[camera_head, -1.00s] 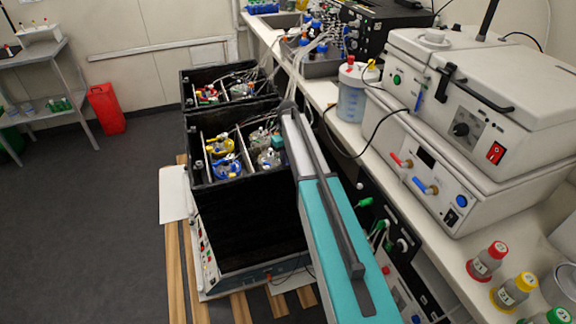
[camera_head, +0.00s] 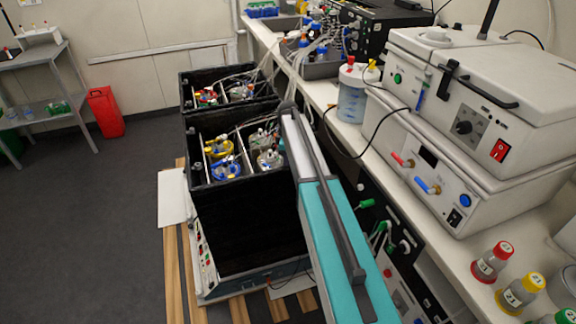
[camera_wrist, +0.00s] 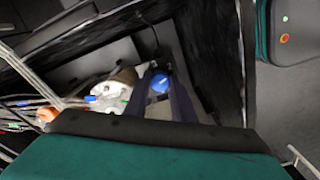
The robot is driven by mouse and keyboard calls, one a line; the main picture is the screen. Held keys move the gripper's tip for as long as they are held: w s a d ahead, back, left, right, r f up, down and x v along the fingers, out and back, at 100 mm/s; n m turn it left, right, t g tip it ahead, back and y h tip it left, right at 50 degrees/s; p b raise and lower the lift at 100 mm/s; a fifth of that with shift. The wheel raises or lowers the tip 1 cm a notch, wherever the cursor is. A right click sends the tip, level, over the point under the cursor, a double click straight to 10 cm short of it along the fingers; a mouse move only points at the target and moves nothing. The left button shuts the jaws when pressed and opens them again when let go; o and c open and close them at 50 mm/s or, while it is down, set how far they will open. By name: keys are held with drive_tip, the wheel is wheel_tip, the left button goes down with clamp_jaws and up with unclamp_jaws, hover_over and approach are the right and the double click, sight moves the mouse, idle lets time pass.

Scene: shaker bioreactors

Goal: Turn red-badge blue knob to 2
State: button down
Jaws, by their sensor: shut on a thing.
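A blue knob (camera_wrist: 160,83) shows in the wrist view, just above the middle, between the two dark fingers of my gripper (camera_wrist: 161,90). The fingers are closed on its sides. In the head view my teal arm reaches down and away along the right side of the black open box (camera_head: 245,215); my gripper and this knob are hidden there.
The box holds vessels with a yellow top (camera_head: 219,149) and a blue top (camera_head: 226,168), with tubes and cables. A white bench (camera_head: 440,250) with instruments and capped bottles (camera_head: 491,262) runs along the right. Open floor (camera_head: 90,230) lies to the left.

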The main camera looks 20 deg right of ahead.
drive_tip(key=shift+a+n, duration=0.1)
drive_tip(key=shift+n, duration=0.5)
drive_tip(key=c, duration=1.5)
unclamp_jaws()
drive_tip(key=shift+r, duration=0.2)
wheel_tip(320, 180, up, 14)
drive_tip(key=b, duration=0.2)
drive_tip(key=shift+f+b, duration=0.25)
drive_tip(key=shift+b, duration=0.15)
